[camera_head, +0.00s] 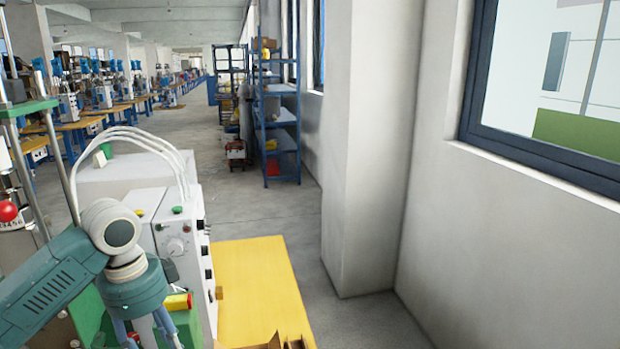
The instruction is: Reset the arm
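My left arm comes in from the left with its wrist bent downward. My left gripper (148,336) is at the bottom edge, in front of the white weld machine's lower part and green base. Its fingers point down and their tips are cut off by the frame, so I cannot see whether they are open or hold anything. My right arm and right gripper are not in view.
The white machine (187,230) with knobs and white hoses stands close by on a yellow table (255,285). A brown open box (272,342) shows at the bottom edge. A white pillar (370,150), blue shelf (278,115) and open grey floor (255,205) lie beyond.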

